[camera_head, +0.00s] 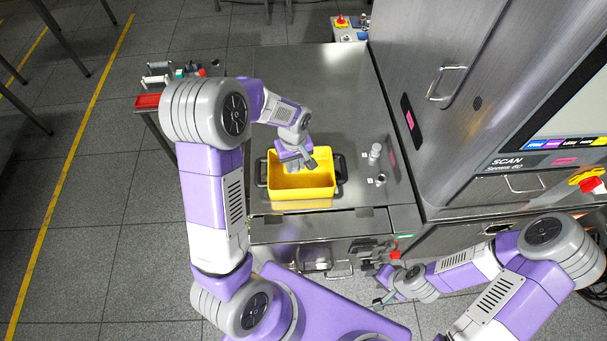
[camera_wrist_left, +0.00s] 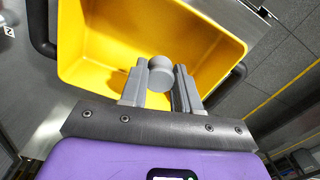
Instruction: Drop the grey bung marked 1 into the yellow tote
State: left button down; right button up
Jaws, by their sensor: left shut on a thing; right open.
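The yellow tote (camera_head: 300,200) stands on the steel table with its dark handles at its sides. It fills the upper part of the left wrist view (camera_wrist_left: 95,65) and looks empty where I see into it. My left gripper (camera_head: 297,162) is over the tote, shut on a grey bung (camera_wrist_left: 161,72), whose rounded end shows between the fingers. The bung's number is not visible. The bung appears above the tote's opening, clear of its floor. My right gripper (camera_head: 382,293) is open and empty, low in front of the table's cabinet.
Two small grey pieces (camera_head: 375,153) (camera_head: 381,179) stand on the table right of the tote, beside small labels. The large steel scan machine (camera_head: 455,100) rises at the right. The table behind the tote (camera_head: 335,85) is clear.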

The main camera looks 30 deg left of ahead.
pick_arm(q)
jog(key=c, duration=0.7)
grip_release()
jog(key=shift+c, duration=0.2)
notch_tip(320, 180, up, 8)
jog(key=shift+f, duration=0.15)
